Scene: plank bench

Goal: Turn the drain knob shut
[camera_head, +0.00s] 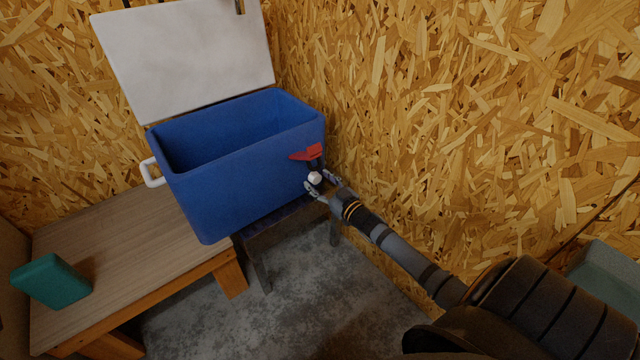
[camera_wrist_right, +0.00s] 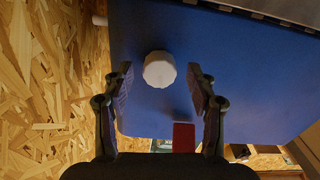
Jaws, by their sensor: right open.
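A blue cooler (camera_head: 235,175) with its white lid (camera_head: 185,60) raised stands at the plank wall. The white drain knob (camera_head: 314,178) sits low on the cooler's right end. In the right wrist view, the knob (camera_wrist_right: 159,69) is a round white cap on the blue wall (camera_wrist_right: 240,70). My right gripper (camera_head: 322,187) is at the knob. In the wrist view its open fingers (camera_wrist_right: 160,90) are on either side of the knob, with gaps between; the knob lies near and slightly beyond the fingertips. My left gripper is not in view.
A red piece (camera_head: 307,153) sticks out from the cooler above the knob; it also shows in the wrist view (camera_wrist_right: 184,137). A wooden bench (camera_head: 130,240) holds a teal block (camera_head: 52,281). The plank wall (camera_head: 470,110) is close on the right.

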